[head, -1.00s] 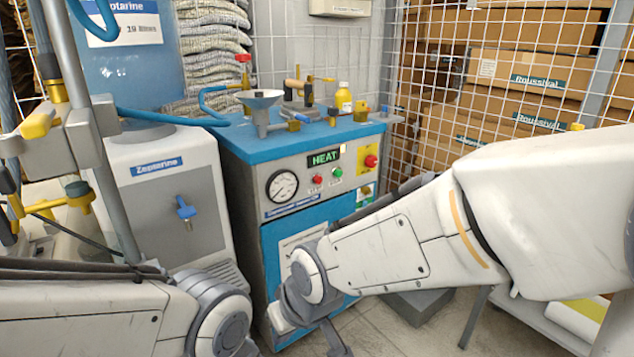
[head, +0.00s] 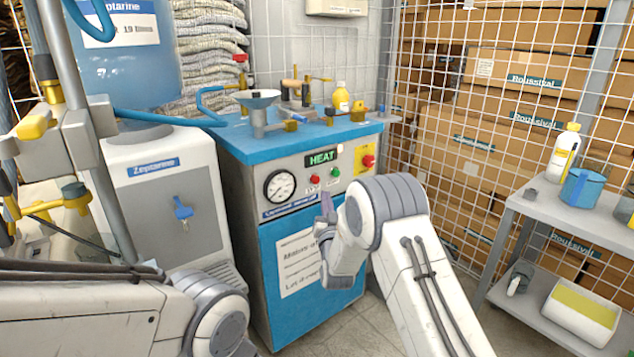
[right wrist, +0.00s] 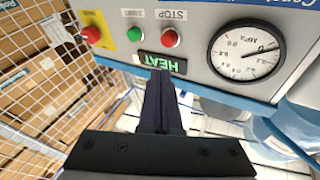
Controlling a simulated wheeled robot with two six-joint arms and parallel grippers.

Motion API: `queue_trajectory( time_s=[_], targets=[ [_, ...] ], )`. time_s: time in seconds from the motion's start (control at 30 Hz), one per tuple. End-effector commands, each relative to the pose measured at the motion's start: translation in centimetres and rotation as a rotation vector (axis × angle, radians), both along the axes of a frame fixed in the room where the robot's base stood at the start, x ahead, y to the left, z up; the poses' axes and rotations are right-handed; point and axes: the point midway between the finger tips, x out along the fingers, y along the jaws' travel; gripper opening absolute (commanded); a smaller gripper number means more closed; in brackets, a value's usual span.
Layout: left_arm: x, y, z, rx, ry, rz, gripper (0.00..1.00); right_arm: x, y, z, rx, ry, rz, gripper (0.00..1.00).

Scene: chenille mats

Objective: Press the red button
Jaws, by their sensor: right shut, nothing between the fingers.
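A machine with a blue top (head: 235,139) has a grey front panel. On it a small red button (head: 315,180) sits beside a green button (head: 335,173), under a lit HEAT display (head: 321,157). A larger red button (head: 368,161) stands on a yellow plate to the right. The right wrist view shows the panel upside down, with the small red button (right wrist: 170,38) labelled STOP and the yellow-plate one (right wrist: 92,36). My right gripper (head: 326,203) is shut and empty, in front of the panel just below the small red button; I see no contact. My left gripper is out of view.
A round gauge (head: 280,186) is left of the buttons. A white dispenser (head: 165,208) stands left of the machine. A grey shelf cart (head: 552,212) with bottles is at right, before a wire mesh wall with boxes (head: 520,80) behind.

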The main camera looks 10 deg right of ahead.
Motion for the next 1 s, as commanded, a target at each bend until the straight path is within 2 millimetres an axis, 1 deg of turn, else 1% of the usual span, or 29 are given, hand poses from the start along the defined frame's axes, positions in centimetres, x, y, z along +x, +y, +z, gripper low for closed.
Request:
queue_trajectory(
  time_s=[0.03,0.1,0.2,0.3,0.43,0.77,0.87,1.0],
  targets=[
    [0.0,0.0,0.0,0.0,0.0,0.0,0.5,0.1,-1.3,-0.5,0.001,-0.049,-0.026,0.0],
    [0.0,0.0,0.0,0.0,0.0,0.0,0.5,-0.1,-2.7,-0.5,0.001,-0.118,-0.054,0.0],
    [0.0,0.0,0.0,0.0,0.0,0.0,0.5,-0.5,-4.0,-0.6,0.0,-0.188,-0.081,0.0],
    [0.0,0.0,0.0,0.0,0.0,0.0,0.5,-0.8,-4.7,-0.7,-0.002,-0.228,-0.094,0.0],
    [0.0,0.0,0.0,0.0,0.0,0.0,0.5,-0.9,-4.9,-0.6,-0.002,-0.244,-0.099,0.0],
    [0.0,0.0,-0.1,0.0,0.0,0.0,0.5,-0.7,-4.7,-0.6,-0.003,-0.243,-0.098,0.0],
    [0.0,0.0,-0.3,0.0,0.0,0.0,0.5,-0.1,-4.4,-0.7,-0.002,-0.244,-0.098,0.0],
    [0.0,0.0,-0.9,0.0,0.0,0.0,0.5,1.3,-3.5,-0.8,-0.002,-0.245,-0.097,0.0]
  ],
)
